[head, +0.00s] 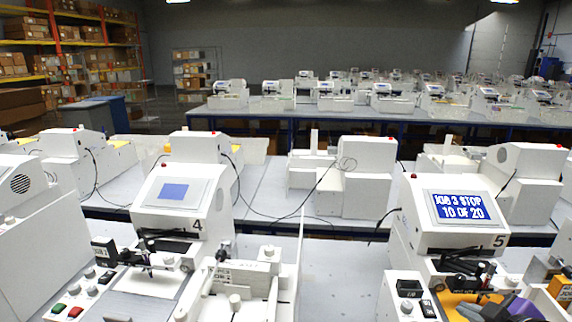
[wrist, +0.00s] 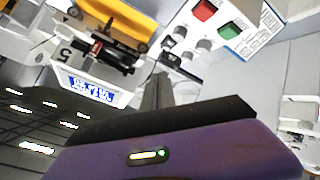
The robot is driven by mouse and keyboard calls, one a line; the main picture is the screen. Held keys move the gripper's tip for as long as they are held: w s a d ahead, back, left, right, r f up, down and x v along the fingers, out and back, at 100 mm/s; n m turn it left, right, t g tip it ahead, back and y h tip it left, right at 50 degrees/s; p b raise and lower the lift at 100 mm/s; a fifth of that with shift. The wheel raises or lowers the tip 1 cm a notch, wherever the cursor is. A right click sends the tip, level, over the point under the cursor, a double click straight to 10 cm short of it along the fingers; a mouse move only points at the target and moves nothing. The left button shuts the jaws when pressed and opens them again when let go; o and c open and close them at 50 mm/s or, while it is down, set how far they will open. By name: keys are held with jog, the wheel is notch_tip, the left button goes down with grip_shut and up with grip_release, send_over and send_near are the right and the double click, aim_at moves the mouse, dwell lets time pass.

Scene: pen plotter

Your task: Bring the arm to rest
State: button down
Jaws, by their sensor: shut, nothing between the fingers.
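My gripper (wrist: 156,92) shows in the wrist view as grey fingers close together, past its black and purple body. The fingers are shut with nothing between them. They point toward plotter 5 (wrist: 95,95), which appears upside down, and its control panel. In the head view, plotter 5 (head: 412,228) stands at the right, its blue screen (head: 460,207) reading "JOB 3 STOP 10 OF 20". A purple part, seemingly of my gripper, shows low at the right, in front of plotter 5's yellow-orange bed. I cannot tell from these views whether it touches anything.
Plotter 4 (head: 184,192) stands at the left with a plain blue screen. Its red button (head: 75,312) and green button (head: 58,308) are in front. Bare bench (head: 340,270) lies between the plotters. More machines stand behind, with cables between. Box shelves are at the back left.

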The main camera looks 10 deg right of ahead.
jog(key=s+a+f+m+t+b, duration=0.1)
jog(key=s+a+f+m+b, duration=0.1)
jog(key=s+a, duration=0.6)
jog(key=s+a+f+m+t+y+b, duration=0.1)
jog(key=s+a+f, duration=0.3)
jog(key=s+a, duration=0.4)
jog(key=s+a+f+m+t+b, duration=0.2)
jog(key=s+a, duration=0.6)
jog(key=s, duration=0.8)
jog(key=shift+s+a+f+m+y+b, duration=0.25)
jog(key=shift+f+m+y+b, duration=0.15)
jog(key=shift+f+b, duration=0.3)
